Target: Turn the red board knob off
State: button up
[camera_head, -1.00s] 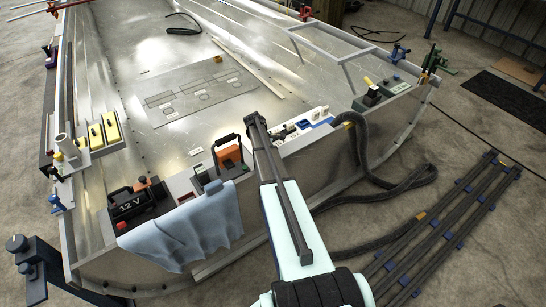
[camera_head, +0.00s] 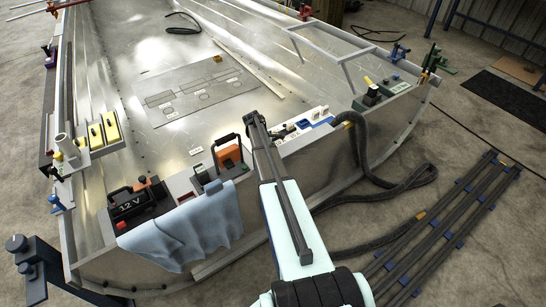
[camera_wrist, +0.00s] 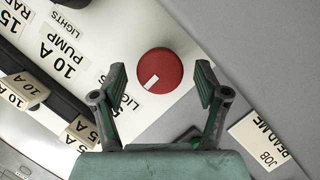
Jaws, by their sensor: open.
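The red board knob (camera_wrist: 160,70) shows in the wrist view as a round red disc on a white board (camera_wrist: 148,22). A white mark on the knob lies toward its lower left edge. My gripper (camera_wrist: 160,87) is open, with one green finger on the left of the knob and one on the right. Gaps show between both fingers and the knob, and I cannot tell how far off the board the fingertips are. In the head view I cannot make out the knob or the fingers near the end of my arm.
Labels such as "10 A PUMP" (camera_wrist: 62,55) and tan fuses (camera_wrist: 25,90) lie left of the knob. In the head view, a 12 V battery (camera_head: 128,203), blue cloth (camera_head: 190,232) and orange-faced item (camera_head: 230,157) stand left of my arm.

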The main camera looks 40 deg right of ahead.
jog(key=v, duration=1.1)
jog(key=shift+r, duration=0.2)
jog(key=shift+a, duration=0.1)
